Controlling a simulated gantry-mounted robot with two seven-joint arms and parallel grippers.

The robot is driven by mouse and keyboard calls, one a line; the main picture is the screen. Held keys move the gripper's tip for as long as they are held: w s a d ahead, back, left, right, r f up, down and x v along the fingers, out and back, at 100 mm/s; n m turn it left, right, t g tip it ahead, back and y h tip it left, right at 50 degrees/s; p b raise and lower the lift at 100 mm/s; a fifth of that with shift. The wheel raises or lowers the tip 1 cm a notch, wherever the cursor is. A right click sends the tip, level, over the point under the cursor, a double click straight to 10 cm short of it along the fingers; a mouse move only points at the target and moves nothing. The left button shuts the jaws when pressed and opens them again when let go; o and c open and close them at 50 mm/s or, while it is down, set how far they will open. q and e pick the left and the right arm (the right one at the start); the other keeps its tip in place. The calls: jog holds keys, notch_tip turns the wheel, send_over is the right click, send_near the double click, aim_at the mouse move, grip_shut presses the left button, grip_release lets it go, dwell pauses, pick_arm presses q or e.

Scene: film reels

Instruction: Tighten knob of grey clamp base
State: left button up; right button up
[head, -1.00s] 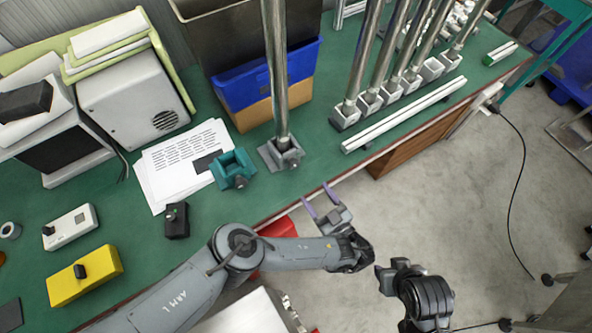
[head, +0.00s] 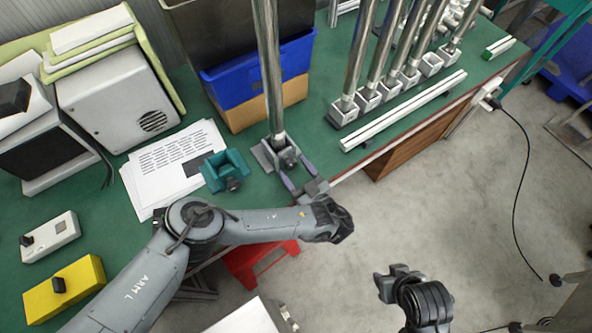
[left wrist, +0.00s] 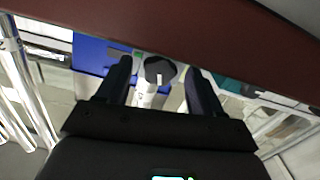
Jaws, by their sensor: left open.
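The grey clamp base (head: 264,156) stands on the green bench with an upright metal post in it. Its dark knob (head: 289,161) faces the bench's front edge. My left gripper (head: 295,173) is open, with its two purple fingers pointing at the knob. In the left wrist view the knob (left wrist: 160,69) lies between the two dark fingertips, with gaps on both sides. I cannot tell how deep the fingers reach around it. Of my right arm, a dark end part (head: 402,284) shows over the floor; its fingers cannot be made out.
A teal clamp (head: 228,168) sits just left of the grey base. A blue bin (head: 262,78) stands behind. Several more posts in grey bases (head: 346,112) and a white rail (head: 405,112) are to the right. A red stool (head: 258,262) is below the bench edge.

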pick_arm(q)
jog(key=c, duration=1.1)
jog(key=shift+o, duration=0.2)
jog(key=m, duration=0.2)
jog(key=shift+m, duration=0.4)
jog(key=shift+a+m, duration=0.1)
jog(key=shift+m, duration=1.9)
jog(key=o, duration=1.1)
jog(key=shift+c, duration=0.2)
